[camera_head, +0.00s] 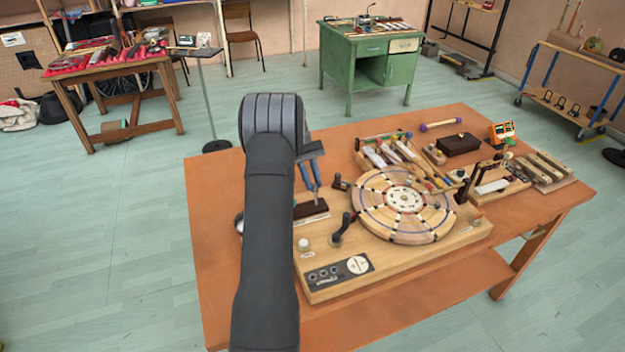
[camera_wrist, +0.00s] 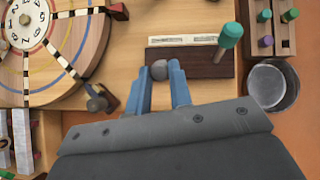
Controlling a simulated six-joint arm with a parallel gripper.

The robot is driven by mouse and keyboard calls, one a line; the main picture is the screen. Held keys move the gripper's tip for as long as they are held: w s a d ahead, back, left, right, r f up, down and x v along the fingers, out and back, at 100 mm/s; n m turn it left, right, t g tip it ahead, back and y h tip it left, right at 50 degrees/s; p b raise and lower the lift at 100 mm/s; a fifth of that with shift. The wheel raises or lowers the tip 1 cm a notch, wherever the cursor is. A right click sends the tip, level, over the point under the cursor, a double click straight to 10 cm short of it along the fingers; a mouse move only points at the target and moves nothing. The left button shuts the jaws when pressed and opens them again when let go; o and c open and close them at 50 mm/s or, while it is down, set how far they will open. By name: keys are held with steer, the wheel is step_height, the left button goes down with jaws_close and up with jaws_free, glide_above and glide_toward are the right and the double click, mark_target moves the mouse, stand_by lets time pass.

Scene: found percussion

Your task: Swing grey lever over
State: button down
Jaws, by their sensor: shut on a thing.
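My gripper (camera_wrist: 161,88) has blue fingers and is shut on the grey lever, whose round grey knob (camera_wrist: 159,69) shows between the fingertips in the wrist view. The knob is at the left end of a dark brown block (camera_wrist: 200,63) with a pale scale strip. The lever's stem is hidden. In the head view my gripper (camera_head: 312,190) points down over the same brown block (camera_head: 310,211), and the knob cannot be made out there.
A teal-knobbed lever (camera_wrist: 229,38) rises from the same block. A round wooden wheel (camera_head: 405,204) and black-handled cranks (camera_head: 344,228) stand close by on the wooden board (camera_head: 400,265). A metal cup (camera_wrist: 272,86) and a box of coloured pegs (camera_wrist: 268,25) flank the block in the wrist view.

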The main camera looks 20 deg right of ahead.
steer(key=c, duration=1.3)
jaws_free()
steer(key=shift+r, duration=0.45)
steer(key=s+d+r, duration=0.6)
steer(key=s+r, duration=0.3)
steer(key=r, duration=0.1)
steer(key=shift+s+d, duration=0.15)
steer(key=shift+s, duration=0.25)
steer(key=shift+w, duration=0.1)
